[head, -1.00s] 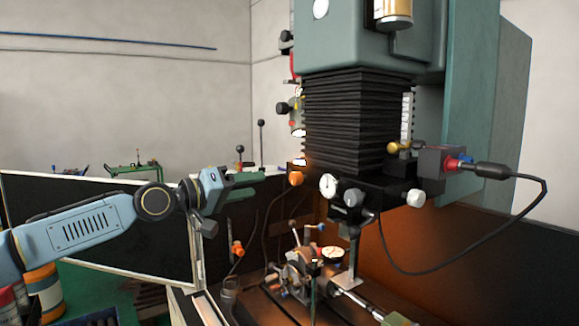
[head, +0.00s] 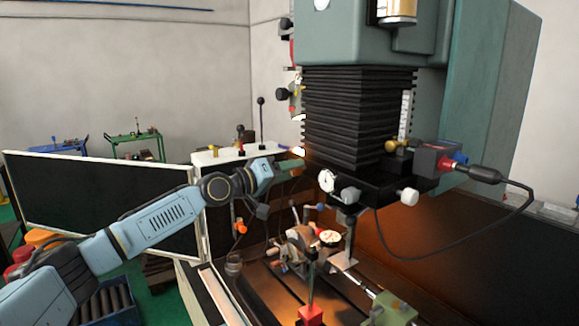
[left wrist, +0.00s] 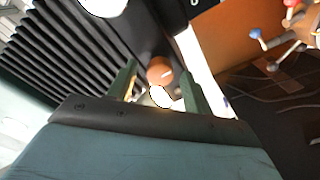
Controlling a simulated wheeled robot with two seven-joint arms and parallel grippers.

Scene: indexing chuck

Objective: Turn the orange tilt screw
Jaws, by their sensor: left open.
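The orange tilt screw (left wrist: 159,70) shows in the left wrist view as a round orange knob. It lies between the fingertips of my open left gripper (left wrist: 158,74), with gaps visible on both sides. The gripper mostly covers the screw there. I cannot tell how deep the screw sits between the fingers. My right gripper is not in view.
Black bellows (head: 345,120) and a black block with a dial gauge (head: 326,180) stand close to the gripper. A chuck (head: 303,245) sits on the machine bed below. Another orange knob (head: 240,226) hangs lower left. A cable (head: 420,257) loops at right.

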